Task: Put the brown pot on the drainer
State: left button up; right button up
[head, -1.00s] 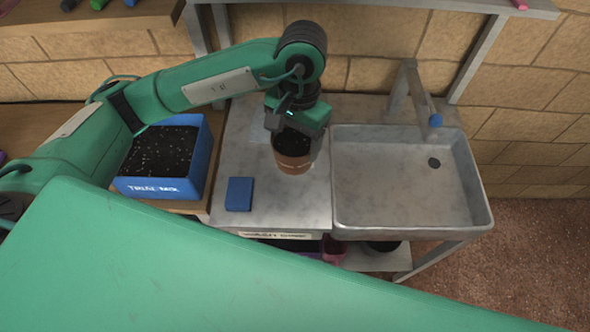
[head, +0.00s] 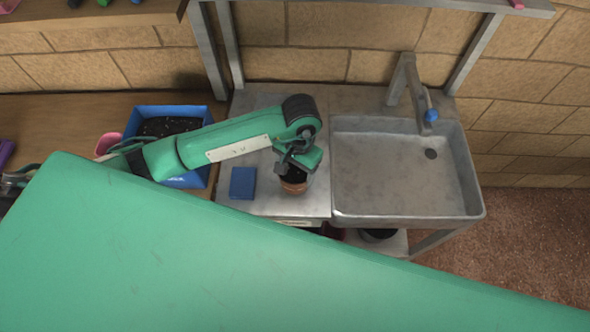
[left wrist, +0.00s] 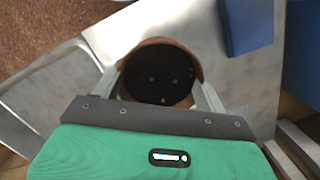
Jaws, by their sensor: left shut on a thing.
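The brown pot (head: 293,186) is a small terracotta-coloured pot with dark soil inside. In the head view it is at the front of the metal drainer (head: 262,205), left of the sink. My left gripper (head: 296,170) is shut on the pot, its fingers on opposite sides of the rim. In the left wrist view the pot (left wrist: 160,54) sits between the two fingers (left wrist: 160,85). I cannot tell whether its base touches the drainer. My right gripper is not in view.
A blue block or sponge (head: 243,183) lies on the drainer just left of the pot. The sink (head: 400,170) with a tap (head: 408,85) is to the right. A blue soil box (head: 140,121) stands left, partly behind my arm. My green body covers the foreground.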

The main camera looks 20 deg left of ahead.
aim_at(295, 181)
pick_arm(q)
notch_tip(295, 181, down, 2)
jog(key=shift+f, duration=0.25)
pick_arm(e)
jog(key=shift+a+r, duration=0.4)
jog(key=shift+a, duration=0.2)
pick_arm(q)
jog(key=shift+f, duration=0.1)
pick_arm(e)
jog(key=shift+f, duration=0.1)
pick_arm(q)
jog(key=shift+f, duration=0.1)
jog(key=o, duration=1)
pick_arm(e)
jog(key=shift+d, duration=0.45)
